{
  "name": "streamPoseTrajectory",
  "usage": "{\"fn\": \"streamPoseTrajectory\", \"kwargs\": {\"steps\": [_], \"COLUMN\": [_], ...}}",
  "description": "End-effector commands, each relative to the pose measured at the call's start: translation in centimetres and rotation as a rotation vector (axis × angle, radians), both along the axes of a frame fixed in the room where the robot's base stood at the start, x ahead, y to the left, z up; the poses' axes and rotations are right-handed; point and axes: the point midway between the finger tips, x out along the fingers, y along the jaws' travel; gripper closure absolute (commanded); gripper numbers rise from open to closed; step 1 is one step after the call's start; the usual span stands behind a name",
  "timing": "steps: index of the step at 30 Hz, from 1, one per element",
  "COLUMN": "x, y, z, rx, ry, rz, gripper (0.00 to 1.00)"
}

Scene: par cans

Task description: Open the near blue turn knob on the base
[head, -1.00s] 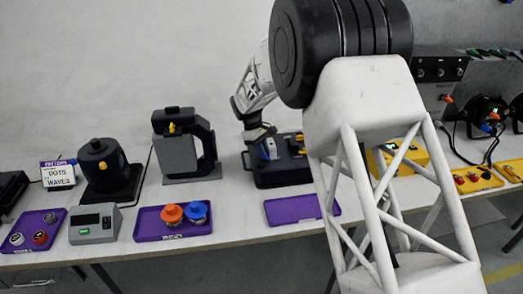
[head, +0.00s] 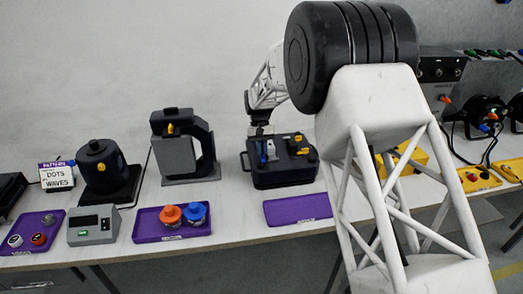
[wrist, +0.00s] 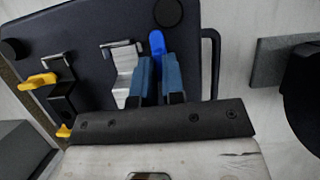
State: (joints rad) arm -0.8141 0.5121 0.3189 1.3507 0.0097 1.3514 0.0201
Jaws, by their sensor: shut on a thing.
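The base (head: 285,178) is a dark box on the table, right of centre in the head view; its dark top (wrist: 95,25) fills much of the wrist view. A bright blue turn knob (wrist: 157,42) stands up from it. It also shows small in the head view (head: 263,158). My gripper (wrist: 157,68) has blue-grey fingers on either side of this knob and is shut on it. The knob's lower part is hidden between the fingers. A silver bracket (wrist: 125,68) with a bluish top edge stands just left of the fingers. Yellow knobs (wrist: 38,81) sit farther left.
A purple mat (head: 297,209) lies empty in front of the base. A grey-black clamp-shaped device (head: 183,150) stands to its left. A purple tray (head: 147,230) with orange and blue knobs sits nearer the table edge. My arm hides part of the table at right.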

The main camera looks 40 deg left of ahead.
Motion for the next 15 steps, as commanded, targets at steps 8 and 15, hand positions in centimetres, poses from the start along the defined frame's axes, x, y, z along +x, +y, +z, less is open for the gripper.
{"fn": "streamPoseTrajectory", "kwargs": {"steps": [8, 15], "x": [-0.08, -0.11], "y": [-0.24, -0.25], "z": [-0.53, -0.56], "rx": [-0.006, -0.007], "ry": [0.005, 0.006], "rz": [-0.022, -0.021], "gripper": [1.00, 0.87]}}
